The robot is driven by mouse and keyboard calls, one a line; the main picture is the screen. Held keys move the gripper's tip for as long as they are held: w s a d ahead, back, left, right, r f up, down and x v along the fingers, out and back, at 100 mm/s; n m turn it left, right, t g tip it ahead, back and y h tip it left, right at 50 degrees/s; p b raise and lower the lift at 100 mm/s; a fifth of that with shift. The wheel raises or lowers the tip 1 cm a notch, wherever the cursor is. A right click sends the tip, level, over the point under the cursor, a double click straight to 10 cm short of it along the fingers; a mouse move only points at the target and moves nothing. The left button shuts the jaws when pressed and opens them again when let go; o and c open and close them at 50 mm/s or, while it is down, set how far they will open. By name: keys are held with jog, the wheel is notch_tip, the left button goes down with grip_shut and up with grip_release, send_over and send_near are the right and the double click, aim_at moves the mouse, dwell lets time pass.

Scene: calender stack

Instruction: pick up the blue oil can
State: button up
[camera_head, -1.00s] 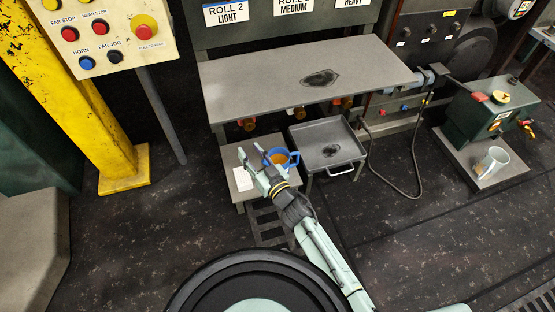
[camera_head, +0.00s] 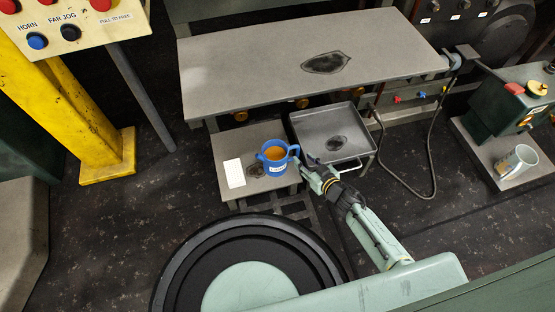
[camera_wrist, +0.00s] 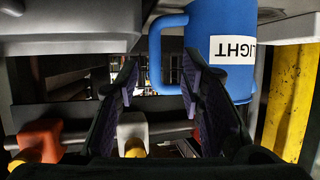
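The blue oil can (camera_head: 270,165) stands upright on a small grey stand (camera_head: 232,148), with orange-brown contents showing at its open top. Its handle points right, toward my gripper (camera_head: 307,165), which is just right of the can. In the wrist view the can (camera_wrist: 222,18) appears upside down at upper right, with a white LIGHT label. My gripper's two dark fingers (camera_wrist: 160,62) are apart. The can's handle shows in the gap between the fingertips; I cannot tell whether either finger touches it. The right finger hides part of the can's body.
A white card (camera_head: 234,173) lies left of the can. A grey tray on legs (camera_head: 310,122) stands right of the stand, and a long grey table (camera_head: 230,75) is behind. A pale mug (camera_head: 517,160) stands at far right. A yellow post (camera_head: 95,140) is at left.

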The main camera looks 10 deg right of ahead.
aim_at(298, 152)
jog(key=b+x, duration=0.1)
jog(key=x, duration=0.1)
jog(key=b+x, duration=0.1)
jog(key=x, duration=0.1)
jog(key=b+x, duration=0.2)
jog(key=shift+w+d+r, duration=0.15)
jog(key=shift+w+r, duration=0.05)
jog(key=shift+w, duration=0.2)
jog(key=shift+r, duration=0.1)
grip_shut()
jog(key=shift+r, duration=0.1)
dwell(0.5)
